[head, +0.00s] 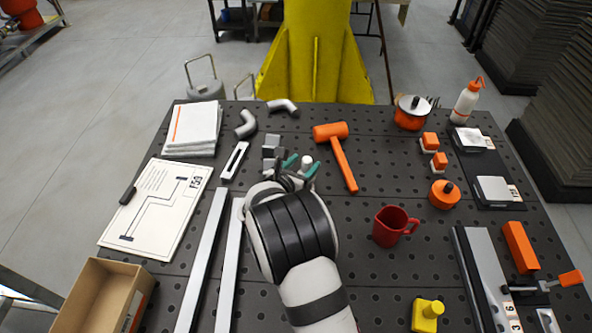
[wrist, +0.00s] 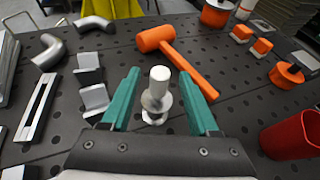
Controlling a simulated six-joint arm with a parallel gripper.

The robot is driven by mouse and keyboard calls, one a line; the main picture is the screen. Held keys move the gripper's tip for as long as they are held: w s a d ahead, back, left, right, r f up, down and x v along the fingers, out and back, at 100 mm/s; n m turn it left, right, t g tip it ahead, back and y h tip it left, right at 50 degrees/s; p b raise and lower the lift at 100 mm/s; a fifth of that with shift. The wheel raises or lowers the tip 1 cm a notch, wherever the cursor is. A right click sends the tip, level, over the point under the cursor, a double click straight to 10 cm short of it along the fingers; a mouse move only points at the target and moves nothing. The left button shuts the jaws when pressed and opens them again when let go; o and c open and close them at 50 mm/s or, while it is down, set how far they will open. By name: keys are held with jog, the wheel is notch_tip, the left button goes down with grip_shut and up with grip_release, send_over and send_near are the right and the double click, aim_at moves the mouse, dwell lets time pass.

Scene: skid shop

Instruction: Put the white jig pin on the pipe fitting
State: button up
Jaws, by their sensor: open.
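The white jig pin (wrist: 158,90) stands upright on the dark perforated table, with a wider collar near its base; its top also shows in the head view (head: 307,160). My gripper (wrist: 159,78) is open, its two green fingers on either side of the pin with gaps visible in the wrist view. In the head view my gripper (head: 301,167) is at the middle of the table. Two grey pipe elbow fittings lie farther back on the left, one curved fitting (head: 246,123) and another (head: 283,106) near the back edge. Both show empty in the wrist view (wrist: 47,51).
Grey angled blocks (head: 271,150) stand just left of the pin. An orange mallet (head: 341,158) lies to its right. A red mug (head: 393,227) stands front right. The table around the mug is fairly clear.

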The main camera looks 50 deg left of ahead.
jog(key=v, duration=1)
jog(key=w+d+r+m+h, duration=0.45)
jog(key=w+d+m, duration=0.3)
jog(key=d, duration=0.35)
jog(key=w+d+r+m+g+h, duration=0.1)
jog(key=d+r+m+g+h, duration=0.15)
jog(key=d+m, duration=0.6)
jog(key=w+d+r+m+g+h, duration=0.15)
jog(key=d+m+h, duration=0.25)
jog(key=d, duration=1)
jog(key=s+d+m+g, duration=0.5)
jog(key=s+d+m, duration=0.3)
jog(key=d+m, duration=0.15)
jog(key=s+m+g+y, duration=0.3)
jog(key=s+m+y, duration=0.4)
jog(key=s+m, duration=0.7)
jog(key=m, duration=0.2)
jog(key=shift+s+a+m+g+y, duration=0.25)
jog(key=shift+s+m+g+y, duration=0.05)
jog(key=shift+s+m+y, duration=0.1)
jog(key=shift+f, duration=0.1)
